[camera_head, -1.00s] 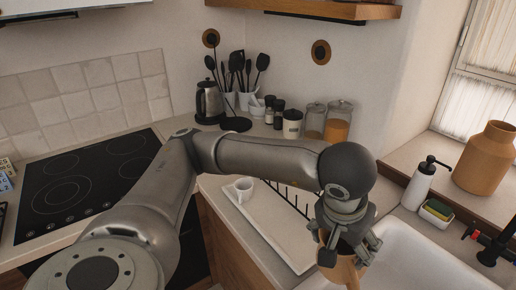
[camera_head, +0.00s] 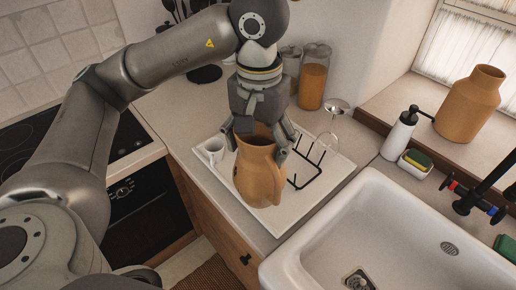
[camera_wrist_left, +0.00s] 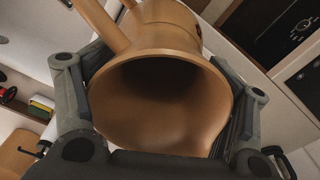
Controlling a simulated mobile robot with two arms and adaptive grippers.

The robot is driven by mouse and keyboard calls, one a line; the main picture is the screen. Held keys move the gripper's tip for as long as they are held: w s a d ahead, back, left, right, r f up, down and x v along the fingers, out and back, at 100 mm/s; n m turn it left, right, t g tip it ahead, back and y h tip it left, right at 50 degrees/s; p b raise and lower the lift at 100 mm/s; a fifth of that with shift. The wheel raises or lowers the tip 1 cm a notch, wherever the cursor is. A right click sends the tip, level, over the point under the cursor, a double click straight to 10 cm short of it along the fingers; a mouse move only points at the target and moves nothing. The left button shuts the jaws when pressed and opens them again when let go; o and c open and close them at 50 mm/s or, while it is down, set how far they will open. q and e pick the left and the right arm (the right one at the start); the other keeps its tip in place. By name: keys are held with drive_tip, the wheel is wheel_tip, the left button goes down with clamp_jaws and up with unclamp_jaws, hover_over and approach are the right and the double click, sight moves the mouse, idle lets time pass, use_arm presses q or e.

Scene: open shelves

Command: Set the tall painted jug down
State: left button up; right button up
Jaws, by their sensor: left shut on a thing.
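The jug is roughly upright over the front of the white drying tray (camera_head: 305,205). I cannot tell whether its base touches the tray. In the left wrist view the jug's round mouth (camera_wrist_left: 160,105) faces the camera between the two fingers, with the handle at upper left. My right gripper is not in view.
A white cup (camera_head: 213,150) stands on the tray left of the jug, and a black wire rack (camera_head: 312,165) to its right. A glass (camera_head: 335,110) and jar (camera_head: 312,80) stand behind. The sink (camera_head: 345,235) lies at right. Another orange-brown vessel (camera_head: 470,105) is on the sill.

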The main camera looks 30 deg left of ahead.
use_arm(q)
drive_tip(key=w+a+f+p, duration=0.3)
drive_tip(key=w+f, duration=0.4)
drive_tip(key=f, duration=0.3)
drive_tip(key=shift+w+a+f+p, duration=0.25)
drive_tip(key=shift+w+p, duration=0.15)
drive_tip(key=shift+p, duration=0.5)
drive_tip(key=o, duration=1.6)
drive_tip(key=shift+f, duration=0.2)
drive_tip(key=o, duration=0.5)
drive_tip(key=shift+r, duration=0.1)
drive_tip(key=shift+o, duration=0.2)
drive_tip(key=shift+s, duration=0.1)
